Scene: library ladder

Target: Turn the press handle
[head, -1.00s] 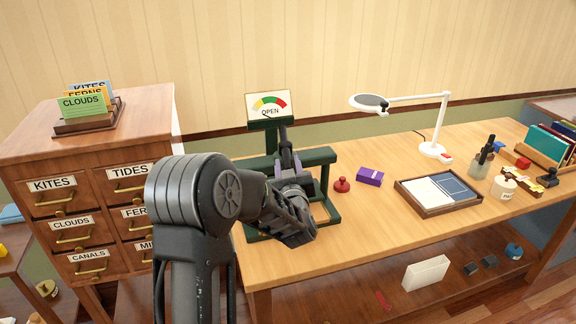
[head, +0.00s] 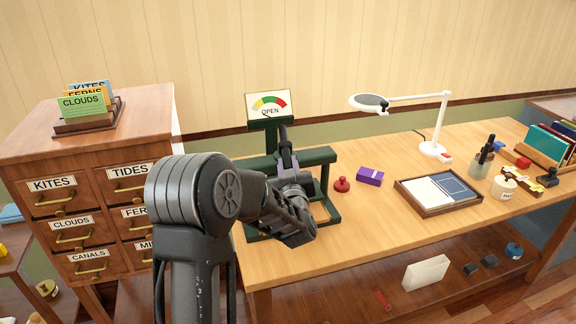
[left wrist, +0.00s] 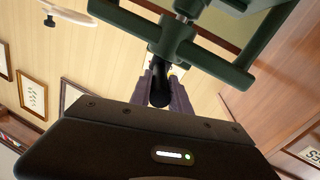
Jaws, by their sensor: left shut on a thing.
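The green press (head: 318,156) stands on the wooden desk near its left end. Its dial sign (head: 269,106) has a coloured arc and the word OPEN. My left gripper (head: 287,158) is at the front of the press, and my arm hides much of the press's lower part. In the left wrist view the black press handle (left wrist: 160,92) sits between the two fingers of my left gripper (left wrist: 165,88), which are shut on it. The green frame (left wrist: 195,48) of the press shows just beyond. My right gripper is in neither view.
A wooden card cabinet (head: 100,190) stands left of the desk (head: 385,225). Right of the press are a red knobbed object (head: 342,185), a purple box (head: 370,176), a wooden tray (head: 438,210) and a white lamp (head: 433,148). The desk front between press and tray is clear.

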